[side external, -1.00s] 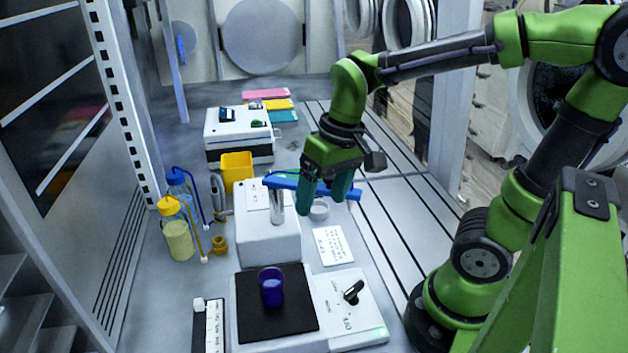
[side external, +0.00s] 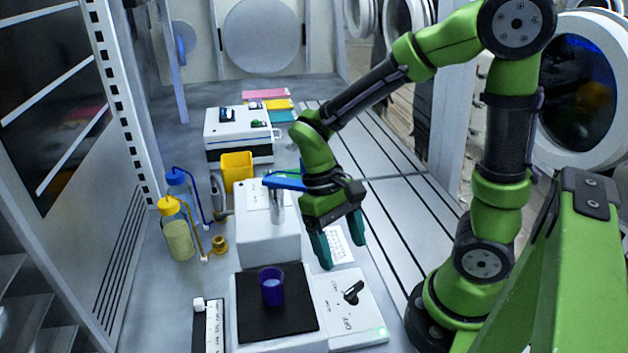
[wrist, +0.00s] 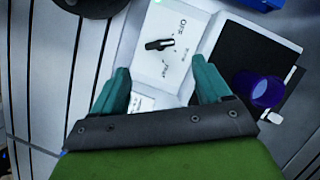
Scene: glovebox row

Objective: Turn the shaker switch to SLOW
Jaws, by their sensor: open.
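The shaker is a white box with a black platform (side external: 252,316) and a white control panel (side external: 338,293) on its right. A black switch knob (side external: 353,291) sits on the panel; OFF is readable, the other labels are too small to read surely. In the wrist view the knob (wrist: 160,44) lies between and beyond my fingers, its pointer nearly sideways. A blue-purple cup (side external: 271,287) stands on the platform; it also shows in the wrist view (wrist: 266,92). My gripper (side external: 344,254) is open and empty, above and behind the panel, apart from the knob.
A white device with a metal post and blue lever (side external: 268,236) stands behind the shaker, close to my gripper. A printed card (side external: 340,246) lies partly behind my fingers. Bottles (side external: 178,232) and a yellow bin (side external: 237,169) stand at left. The slotted floor at right is clear.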

